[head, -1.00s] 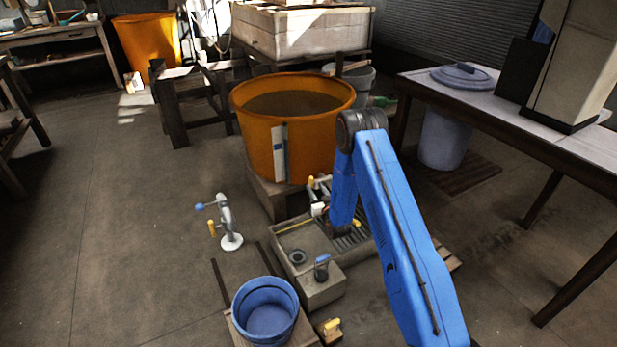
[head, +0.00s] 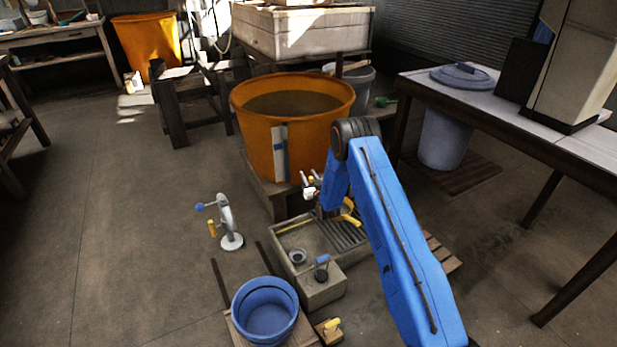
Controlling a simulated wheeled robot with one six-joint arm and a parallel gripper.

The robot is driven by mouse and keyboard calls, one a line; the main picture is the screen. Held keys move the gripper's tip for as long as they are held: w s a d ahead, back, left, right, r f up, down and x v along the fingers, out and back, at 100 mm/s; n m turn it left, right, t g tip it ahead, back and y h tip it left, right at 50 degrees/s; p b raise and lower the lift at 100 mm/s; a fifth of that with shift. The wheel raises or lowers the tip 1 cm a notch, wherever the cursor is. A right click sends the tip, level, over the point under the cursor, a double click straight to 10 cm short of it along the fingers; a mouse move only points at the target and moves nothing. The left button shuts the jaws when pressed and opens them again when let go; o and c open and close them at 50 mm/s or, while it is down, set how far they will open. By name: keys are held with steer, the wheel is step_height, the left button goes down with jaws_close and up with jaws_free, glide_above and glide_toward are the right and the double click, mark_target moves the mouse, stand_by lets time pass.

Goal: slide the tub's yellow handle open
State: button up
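The orange tub (head: 258,135) stands on a low support, nearly full of dark liquid, with a pale strip down its front. A small yellow piece (head: 311,181), seemingly its handle, shows low at the tub's right front. It is too small to tell whether it is slid open or shut. My gripper (head: 309,188) is at this spot, at the end of my blue arm, close to the yellow piece. Small white and grey parts crowd together there. I cannot tell whether the gripper touches the handle, and its fingers are too small to read.
A stone sink (head: 317,290) with a ribbed drainboard lies below, a curved yellow object (head: 350,212) above it. A blue bucket (head: 265,312) stands in front. A white stand (head: 230,225) with blue and yellow knobs is left. A table (head: 560,130) fills the right. Left floor is clear.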

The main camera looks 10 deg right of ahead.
steer(key=shift+c, duration=0.6)
jaws_close()
steer(key=a, duration=0.1)
steer(key=s+a, duration=0.1)
steer(key=a, duration=0.1)
steer(key=shift+o, duration=0.6)
jaws_free()
steer(key=s+d, duration=0.2)
steer(key=s, duration=1.5)
steer(key=shift+d, duration=0.35)
